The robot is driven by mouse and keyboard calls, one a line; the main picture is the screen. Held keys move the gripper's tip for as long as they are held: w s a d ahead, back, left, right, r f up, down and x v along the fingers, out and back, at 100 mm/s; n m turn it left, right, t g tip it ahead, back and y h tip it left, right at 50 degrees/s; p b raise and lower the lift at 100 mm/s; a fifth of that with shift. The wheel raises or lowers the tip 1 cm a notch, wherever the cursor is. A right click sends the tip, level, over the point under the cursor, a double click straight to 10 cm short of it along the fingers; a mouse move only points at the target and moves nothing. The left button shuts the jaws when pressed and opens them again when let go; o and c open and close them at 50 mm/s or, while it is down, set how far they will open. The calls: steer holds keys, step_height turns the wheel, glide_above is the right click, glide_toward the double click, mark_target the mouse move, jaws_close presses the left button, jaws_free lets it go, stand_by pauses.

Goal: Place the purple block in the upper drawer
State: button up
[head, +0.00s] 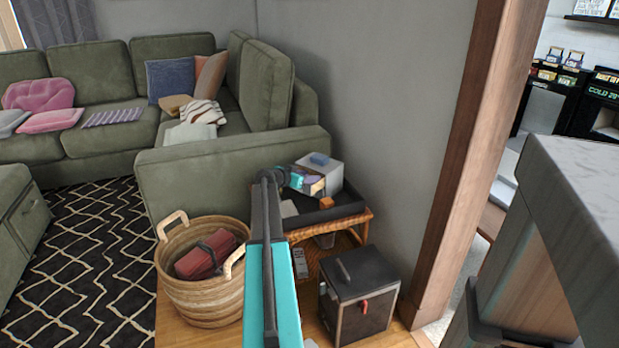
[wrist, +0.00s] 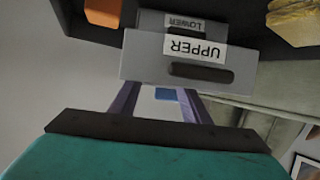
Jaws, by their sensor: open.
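A small drawer unit (head: 329,171) stands on the black tray. In the upside-down wrist view, the upper drawer (wrist: 145,64) has a grey front labelled UPPER and appears pulled out past the lower drawer (wrist: 152,20). My gripper (wrist: 160,91) is open, with its two purplish fingers beside the upper drawer's front edge. In the head view, my gripper (head: 310,181) is at the front of the unit. A blue block (head: 320,159) lies on the unit's top. No purple block can be made out apart from my purplish fingers. The upper drawer's inside is hidden.
An orange block (head: 326,203) sits on the black tray (head: 330,214), which rests on a wicker table (head: 371,218). A yellowish thing (wrist: 293,22) shows in the wrist view. A woven basket (head: 200,292) and black box (head: 361,291) stand below. The sofa (head: 232,158) and wall are close behind.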

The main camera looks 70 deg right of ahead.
steer(key=p+v, duration=0.1)
steer(key=v, duration=1)
steer(key=shift+a, duration=0.2)
stand_by(0.4)
